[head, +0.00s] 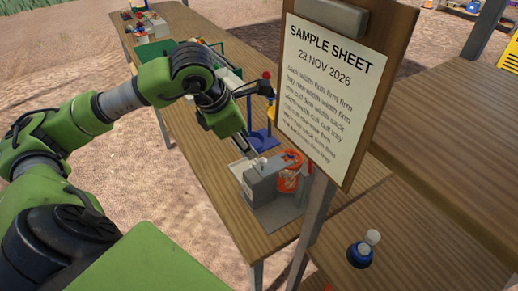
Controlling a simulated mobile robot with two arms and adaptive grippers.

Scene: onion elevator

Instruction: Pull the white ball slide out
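A grey block-shaped device (268,187) stands on a grey base on the long wooden table. A small white ball (262,162) shows at its upper edge, and an orange-red round part is at its right side. My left arm comes in from the left; its gripper (243,145) is just above and behind the device, small and partly hidden by my wrist. I cannot tell if its fingers are apart or touch anything. A second white ball (373,237) tops a blue round piece (360,254) on the nearer wooden surface at right. My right gripper is out of view.
A board with a sample sheet (332,90) stands upright on a post right of the device and hides part of the table. A blue stand (262,138) is behind the device. A green tray (155,50) and several small objects lie farther back.

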